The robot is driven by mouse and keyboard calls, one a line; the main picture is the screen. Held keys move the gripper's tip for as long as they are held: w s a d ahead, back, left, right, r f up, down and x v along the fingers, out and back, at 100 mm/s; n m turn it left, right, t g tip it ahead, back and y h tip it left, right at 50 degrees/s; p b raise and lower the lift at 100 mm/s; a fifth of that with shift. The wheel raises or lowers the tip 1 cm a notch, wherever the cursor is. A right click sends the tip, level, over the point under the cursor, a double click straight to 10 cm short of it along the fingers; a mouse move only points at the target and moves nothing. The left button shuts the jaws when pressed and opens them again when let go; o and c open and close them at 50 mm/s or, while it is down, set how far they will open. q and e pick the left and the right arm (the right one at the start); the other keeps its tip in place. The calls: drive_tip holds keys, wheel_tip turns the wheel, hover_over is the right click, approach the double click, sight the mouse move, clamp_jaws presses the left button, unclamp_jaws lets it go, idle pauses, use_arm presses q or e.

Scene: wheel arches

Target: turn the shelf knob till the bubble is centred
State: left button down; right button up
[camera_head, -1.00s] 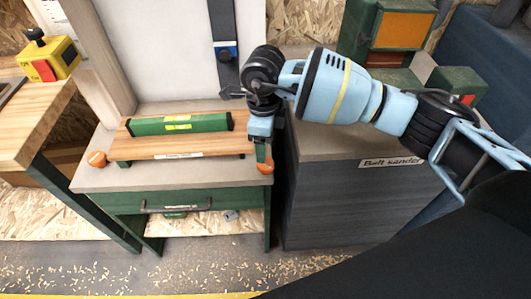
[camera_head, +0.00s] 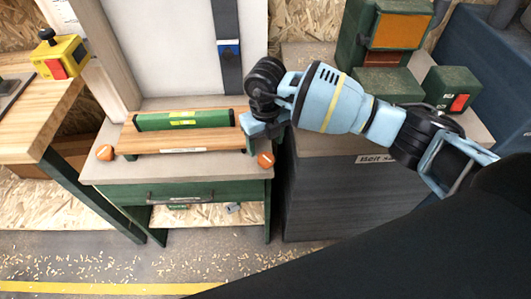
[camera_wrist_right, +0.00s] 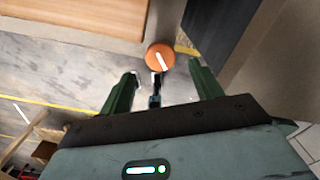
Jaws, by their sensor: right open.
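A green spirit level (camera_head: 184,120) with yellow vials lies on the wooden shelf board (camera_head: 165,142). The bubble is too small to make out. An orange knob (camera_head: 266,160) is at the board's right end and another orange knob (camera_head: 105,153) at its left end. My right gripper (camera_head: 256,128) is just above the right knob in the head view, its fingers mostly hidden. In the right wrist view the open green fingers (camera_wrist_right: 165,84) are apart and empty. The orange knob (camera_wrist_right: 160,57) with a white line shows beyond them, not between them. My left gripper is not in view.
The bench (camera_head: 115,175) under the shelf has a green drawer. A dark cabinet (camera_head: 325,200) stands close on the right, with green boxes (camera_head: 388,84) on top. A yellow box with a red switch (camera_head: 60,58) is on the left bench. The floor in front is clear except for shavings.

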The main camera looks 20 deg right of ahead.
sight(265, 157)
drive_tip(key=shift+f, duration=2.8)
drive_tip(key=c, duration=1)
drive_tip(key=shift+o, duration=0.2)
